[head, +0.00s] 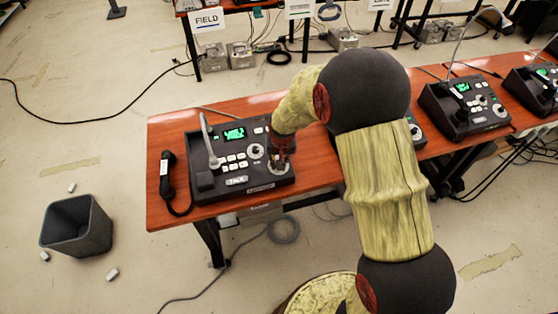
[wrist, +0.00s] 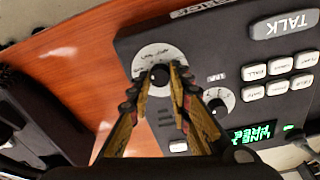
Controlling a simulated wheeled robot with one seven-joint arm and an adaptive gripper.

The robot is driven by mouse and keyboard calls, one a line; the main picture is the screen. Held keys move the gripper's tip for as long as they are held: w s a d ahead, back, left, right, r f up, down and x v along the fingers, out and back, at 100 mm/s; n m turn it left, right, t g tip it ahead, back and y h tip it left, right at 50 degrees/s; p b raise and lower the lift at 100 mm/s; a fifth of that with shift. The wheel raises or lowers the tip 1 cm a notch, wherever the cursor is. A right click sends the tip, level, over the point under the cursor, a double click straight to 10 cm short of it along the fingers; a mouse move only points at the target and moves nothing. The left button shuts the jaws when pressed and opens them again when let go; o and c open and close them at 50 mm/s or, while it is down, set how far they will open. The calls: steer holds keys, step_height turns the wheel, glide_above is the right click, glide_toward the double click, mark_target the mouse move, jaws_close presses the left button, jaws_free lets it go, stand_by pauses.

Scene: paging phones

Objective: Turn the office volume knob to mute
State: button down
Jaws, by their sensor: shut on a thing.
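A dark paging phone (head: 210,185) with a gooseneck microphone and green screen lies on the left end of the wooden table. My gripper (head: 281,158) reaches down onto its right side. In the wrist view my gripper (wrist: 160,88) is shut on a black knob (wrist: 160,72), which sits on a round white dial (wrist: 150,54). The fingertips hide part of the knob and dial, so I cannot read its setting. A second knob (wrist: 216,106) on another white dial is beside the fingers, untouched. The phone's name label is too small to read.
A black handset (head: 166,172) lies at the left of the phone. White buttons and a TALK key (wrist: 285,23) are on the panel. More phones (head: 466,106) stand along the table (head: 165,127) to the right. A grey bin (head: 75,232) is on the floor.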

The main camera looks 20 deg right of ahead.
steer(key=c, duration=1.6)
jaws_free()
steer(key=shift+c, duration=0.2)
steer(key=v, duration=1.2)
steer(key=s+r+n+t, duration=0.1)
steer(key=s+r, duration=0.8)
steer(key=s, duration=0.4)
steer(key=s+r+n+t, duration=0.1)
steer(key=s+r, duration=0.8)
steer(key=s, duration=0.5)
steer(key=shift+d+n, duration=0.25)
steer(key=shift+n, duration=0.15)
